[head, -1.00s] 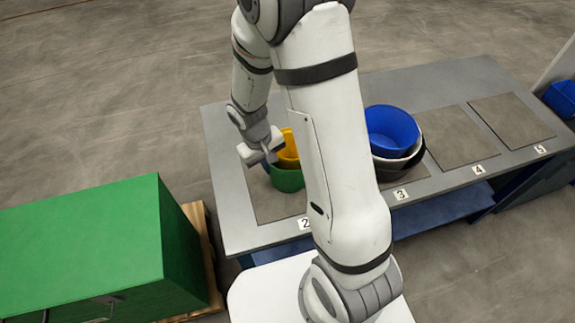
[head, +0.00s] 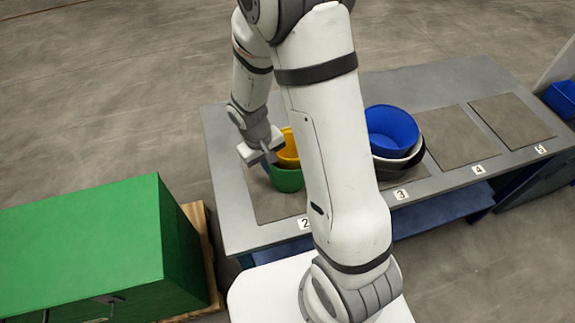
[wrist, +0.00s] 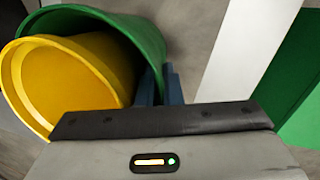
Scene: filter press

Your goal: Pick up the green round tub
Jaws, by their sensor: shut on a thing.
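The green round tub (head: 288,181) stands on the mat marked 2 on the grey table, partly hidden behind my arm. A yellow tub (head: 289,150) sits tilted inside it. In the wrist view the green tub (wrist: 150,38) is at the upper left, with the yellow tub (wrist: 75,80) in its mouth. My gripper (head: 268,158) is at the green tub's left side, pointing down. In the wrist view my gripper's (wrist: 160,86) two blue-grey fingers are shut on the green tub's wall near the rim. The tub's base is hard to see.
A stack of tubs, blue (head: 392,130) on top, stands on mat 3 to the right. Mats 4 (head: 458,136) and 5 (head: 510,120) are bare. A large green box (head: 80,240) on a wooden pallet is at the left. A blue bin (head: 563,97) is at the far right.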

